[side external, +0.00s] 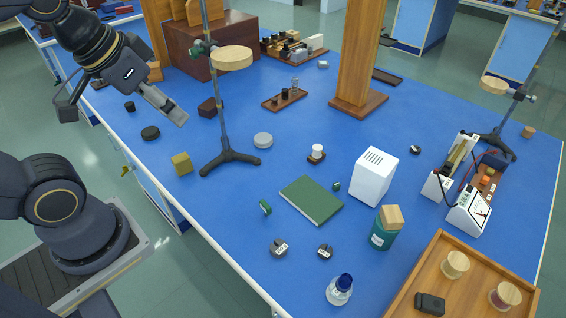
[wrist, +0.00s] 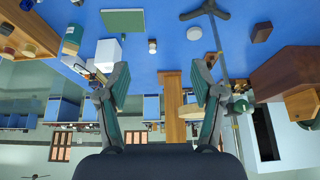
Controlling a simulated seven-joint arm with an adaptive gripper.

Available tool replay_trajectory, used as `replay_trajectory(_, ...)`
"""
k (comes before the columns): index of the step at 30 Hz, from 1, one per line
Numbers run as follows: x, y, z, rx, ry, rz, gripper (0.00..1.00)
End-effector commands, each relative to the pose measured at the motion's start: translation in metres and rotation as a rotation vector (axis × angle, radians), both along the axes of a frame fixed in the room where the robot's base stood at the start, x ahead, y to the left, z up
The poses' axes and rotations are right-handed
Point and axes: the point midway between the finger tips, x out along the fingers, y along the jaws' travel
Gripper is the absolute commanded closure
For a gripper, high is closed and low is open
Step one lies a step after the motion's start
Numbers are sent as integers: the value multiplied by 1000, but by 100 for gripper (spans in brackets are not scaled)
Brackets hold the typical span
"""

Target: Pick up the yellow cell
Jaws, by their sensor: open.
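The yellow cell (side external: 182,163) looks like a small mustard-yellow block on the blue bench top, left of the foot of a tripod stand. My gripper (side external: 172,110) is up at the left, above the bench, higher and farther back than the yellow cell and well apart from it. In the wrist view my gripper (wrist: 160,82) has its two fingers spread wide with nothing between them. That view looks out across the room, and I cannot make out the yellow cell in it.
The tripod stand (side external: 230,160) rises close to the right of the yellow cell. A black disc (side external: 150,133) and a dark red block (side external: 207,107) lie behind it. A green book (side external: 311,199) and a grey disc (side external: 263,140) lie farther right. The bench's front-left edge is near.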

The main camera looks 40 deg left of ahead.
Motion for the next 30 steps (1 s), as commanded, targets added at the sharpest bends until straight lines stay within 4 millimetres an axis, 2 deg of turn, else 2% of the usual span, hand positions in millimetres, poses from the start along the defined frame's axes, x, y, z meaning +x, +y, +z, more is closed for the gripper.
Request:
replay_trajectory(5,34,34,-12,63,109,-1,33)
replay_trajectory(8,60,71,-31,98,204,-21,33)
replay_trajectory(12,84,133,-73,104,332,-63,33)
replay_trajectory(15,89,173,-108,84,401,-95,33)
replay_trajectory(18,87,203,-138,60,446,-126,33)
replay_trajectory(21,83,221,-159,41,470,-148,33)
replay_trajectory(24,81,228,-171,32,482,-161,33)
replay_trajectory(26,80,230,-178,30,484,-163,33)
replay_trajectory(30,79,229,-206,27,487,-165,33)
